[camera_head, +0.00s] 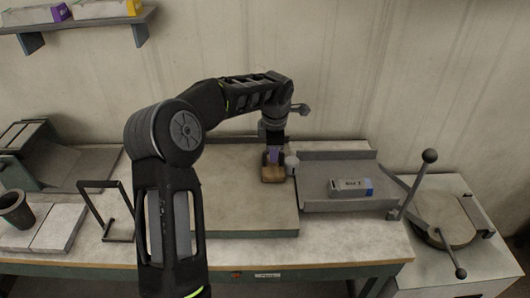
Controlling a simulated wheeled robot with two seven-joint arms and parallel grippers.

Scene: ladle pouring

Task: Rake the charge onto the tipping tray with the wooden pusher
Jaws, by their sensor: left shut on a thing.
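The wooden pusher (272,174) is a brown block standing at the right part of the raised grey board. My left gripper (274,146) is above it, pointing down, and is shut on the pusher; the grip is small and partly dark. A small light-grey cylinder (291,166) stands just right of the pusher, by the left edge of the grey tipping tray (325,206); I cannot tell whether pusher and cylinder touch. A grey box with a blue end (351,187) lies on the tray. Which of these two is the charge is not clear. My right gripper is out of view.
A lever with a black ball (429,156) rises right of the tray, beside a round-lidded unit (450,222). A black wire frame (107,210), a dark cup (15,210) and a grey machine (35,155) stand at left. The raised board (245,210) is mostly clear.

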